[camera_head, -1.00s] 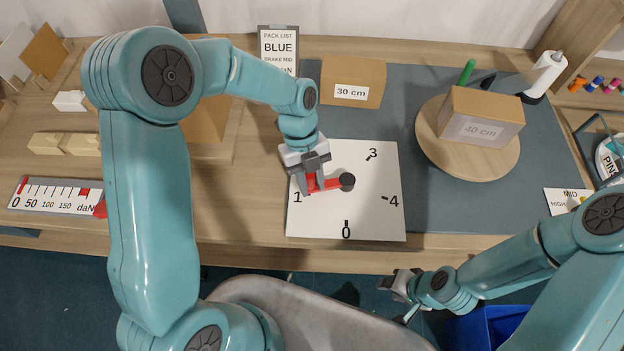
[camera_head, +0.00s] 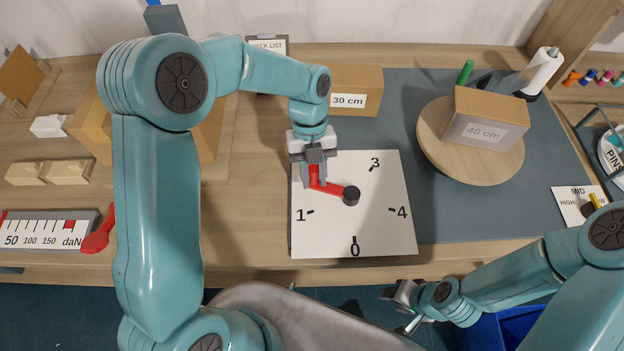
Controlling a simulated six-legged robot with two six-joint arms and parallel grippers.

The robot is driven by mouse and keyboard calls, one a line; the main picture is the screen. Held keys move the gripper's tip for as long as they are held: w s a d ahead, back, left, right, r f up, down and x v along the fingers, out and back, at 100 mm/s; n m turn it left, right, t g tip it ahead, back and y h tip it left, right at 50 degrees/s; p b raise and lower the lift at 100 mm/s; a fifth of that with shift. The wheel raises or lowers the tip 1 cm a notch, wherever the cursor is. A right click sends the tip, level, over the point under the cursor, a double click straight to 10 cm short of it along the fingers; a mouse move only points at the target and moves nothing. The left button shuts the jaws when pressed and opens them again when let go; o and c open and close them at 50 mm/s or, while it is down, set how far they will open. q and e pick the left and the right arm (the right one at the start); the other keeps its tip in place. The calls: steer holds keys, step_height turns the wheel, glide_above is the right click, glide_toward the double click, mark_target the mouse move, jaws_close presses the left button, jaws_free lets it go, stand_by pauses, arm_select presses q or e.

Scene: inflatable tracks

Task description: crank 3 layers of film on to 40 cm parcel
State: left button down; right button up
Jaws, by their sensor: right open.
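A white dial plate (camera_head: 385,232) marked 0, 1, 3 and 4 lies on the table. A red crank arm (camera_head: 332,189) with a black hub (camera_head: 351,196) sits on it, pointing up-left between 1 and the hidden mark. My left gripper (camera_head: 313,184) is at the crank's outer end, its fingers around the red handle; it looks shut on it. The 40 cm parcel (camera_head: 484,133) sits on a round wooden turntable (camera_head: 440,150). A white film roll (camera_head: 543,69) stands behind it at the right. My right gripper (camera_head: 402,297) is open and empty in front of the table.
A 30 cm box (camera_head: 357,88) stands behind the dial. A pack list sign is partly hidden behind my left arm. A tension scale (camera_head: 45,232) with a red pointer is at the left. A MID/HIGH card (camera_head: 574,200) lies at the right. A blue bin (camera_head: 497,330) is below.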

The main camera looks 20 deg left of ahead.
arm_select(q)
steer(key=shift+w, duration=1.2)
steer(key=shift+w+d+b, duration=0.2)
steer(key=shift+w, duration=0.4)
steer(key=shift+w+d+b, duration=0.2)
steer(key=shift+w, duration=0.35)
steer(key=c, duration=0.9)
jaws_free()
steer(key=shift+f, duration=0.1)
steer(key=shift+c, duration=0.2)
steer(key=shift+w, duration=0.2)
